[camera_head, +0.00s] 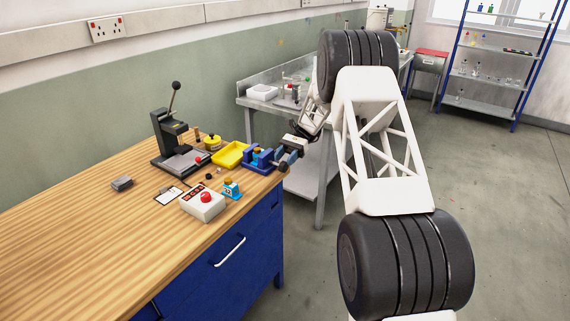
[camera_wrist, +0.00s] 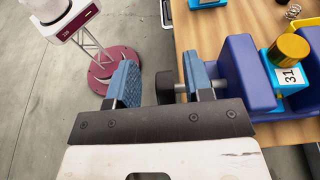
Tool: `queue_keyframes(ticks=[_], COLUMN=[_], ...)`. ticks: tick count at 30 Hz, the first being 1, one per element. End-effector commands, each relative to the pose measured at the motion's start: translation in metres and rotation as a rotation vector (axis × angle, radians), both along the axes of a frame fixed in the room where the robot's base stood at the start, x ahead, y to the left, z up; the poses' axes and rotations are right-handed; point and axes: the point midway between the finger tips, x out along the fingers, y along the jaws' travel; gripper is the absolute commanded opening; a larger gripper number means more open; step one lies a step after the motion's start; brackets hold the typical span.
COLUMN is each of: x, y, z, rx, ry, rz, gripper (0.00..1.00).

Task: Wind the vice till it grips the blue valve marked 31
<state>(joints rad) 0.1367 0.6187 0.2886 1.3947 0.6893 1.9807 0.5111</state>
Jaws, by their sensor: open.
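The vice (camera_wrist: 245,72) is dark blue and stands at the table's edge; it also shows in the head view (camera_head: 259,166). The light-blue valve marked 31 (camera_wrist: 290,78), with a gold cap, stands upright between its jaws. I cannot tell whether both jaws touch it. A metal screw rod (camera_wrist: 181,88) comes out of the vice's left side in the wrist view, with a dark knob (camera_wrist: 164,86) on its end. My gripper (camera_wrist: 160,82) is open, its blue-padded fingers on either side of the knob. In the head view my gripper (camera_head: 296,141) is over the table's end, beside the vice.
A yellow tray (camera_head: 231,154), a lever press (camera_head: 178,143), a white box with a red button (camera_head: 204,203) and another blue valve (camera_head: 232,189) stand near the vice. In the wrist view a maroon-based stand (camera_wrist: 112,70) is at the left, beyond the table's edge.

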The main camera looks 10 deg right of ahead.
Motion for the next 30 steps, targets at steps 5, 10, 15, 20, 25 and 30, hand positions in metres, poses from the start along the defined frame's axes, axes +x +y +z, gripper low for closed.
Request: queue_keyframes(ticks=[5, 10, 15, 20, 25, 30], x=[-0.022, -0.041, -0.060, -0.079, -0.099, -0.119], y=[0.000, 0.001, 0.001, 0.001, 0.001, 0.002], z=[0.000, 0.002, 0.003, 0.005, 0.007, 0.009], rx=[0.001, 0.001, 0.001, 0.001, 0.000, 0.002], ry=[0.003, 0.003, 0.003, 0.004, 0.003, 0.003], rz=[-0.001, -0.001, -0.001, 0.000, -0.001, -0.001], gripper=[0.47, 0.47, 0.47, 0.47, 0.47, 0.47])
